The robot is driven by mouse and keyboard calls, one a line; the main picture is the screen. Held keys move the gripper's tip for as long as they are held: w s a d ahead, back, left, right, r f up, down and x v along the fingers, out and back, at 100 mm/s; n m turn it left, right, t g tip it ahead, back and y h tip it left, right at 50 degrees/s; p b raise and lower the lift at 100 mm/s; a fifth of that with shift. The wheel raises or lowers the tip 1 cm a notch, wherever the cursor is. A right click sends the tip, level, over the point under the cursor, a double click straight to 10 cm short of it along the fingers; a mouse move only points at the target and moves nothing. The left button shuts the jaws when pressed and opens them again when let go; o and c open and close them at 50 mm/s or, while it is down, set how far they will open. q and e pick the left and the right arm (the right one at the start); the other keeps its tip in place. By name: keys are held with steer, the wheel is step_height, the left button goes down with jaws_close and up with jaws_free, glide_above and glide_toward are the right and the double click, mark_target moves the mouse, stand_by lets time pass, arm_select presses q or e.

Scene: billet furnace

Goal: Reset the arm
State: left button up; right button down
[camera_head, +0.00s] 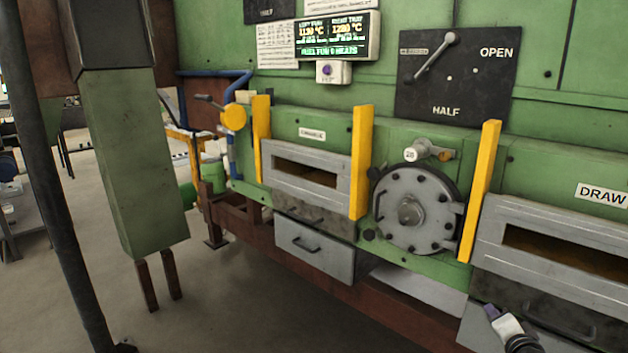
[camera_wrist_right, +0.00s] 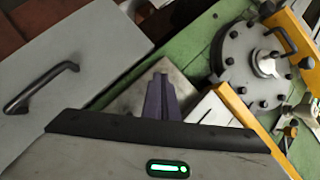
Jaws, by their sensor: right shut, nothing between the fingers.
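My left gripper is not in the head view.
The green furnace carries a left slot (camera_head: 305,174), a round bolted cover (camera_head: 415,208), yellow posts (camera_head: 361,162) and a lever panel (camera_head: 457,73). A grey drawer (camera_head: 315,247) has a handle, also clear in the wrist view (camera_wrist_right: 45,88). The floor (camera_head: 230,310) in front is clear.

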steer(key=s+d+f+n+g+h, duration=0.15)
steer(key=s+f+n+g, duration=0.4)
steer(key=n, duration=0.75)
steer(key=s+a+f+n+y, duration=0.1)
steer(key=s+a+f+y, duration=0.1)
steer(key=s+a+f, duration=0.7)
steer(key=s+a+f+n+y, duration=0.1)
steer(key=s+a+f+y, duration=0.3)
steer(key=s+a, duration=0.75)
steer(key=s+a+r, duration=0.1)
steer(key=s+a, duration=0.3)
steer(key=s, duration=0.4)
steer(key=s+a+r, duration=0.1)
steer(key=s+a, duration=0.4)
steer(key=s, duration=0.4)
steer(key=shift+r, duration=0.3)
steer(key=shift+g+y, duration=0.25)
